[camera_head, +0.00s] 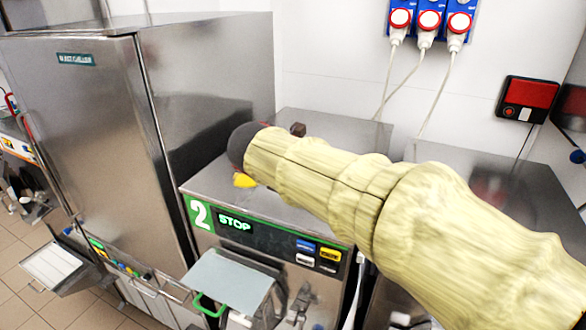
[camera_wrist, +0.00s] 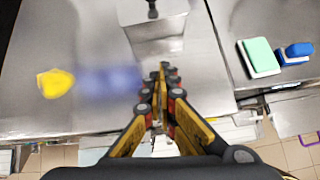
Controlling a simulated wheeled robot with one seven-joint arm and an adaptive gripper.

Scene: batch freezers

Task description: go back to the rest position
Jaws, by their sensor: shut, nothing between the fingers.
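My gripper (camera_wrist: 162,82) shows in the wrist view with its yellow and black fingers closed together and nothing between them. It is over the front part of a steel machine top (camera_wrist: 60,25). In the head view my arm, in a pale yellow sleeve, reaches from the lower right across the top of batch freezer 2 (camera_head: 202,215). Its fingers are hidden there behind the arm.
A small yellow object (camera_head: 244,180) lies on freezer 2; the wrist view shows a yellow piece (camera_wrist: 55,83). A green-topped block (camera_wrist: 259,57) and a blue one (camera_wrist: 298,51) lie right. A tall steel cabinet (camera_head: 85,130) stands left of my arm.

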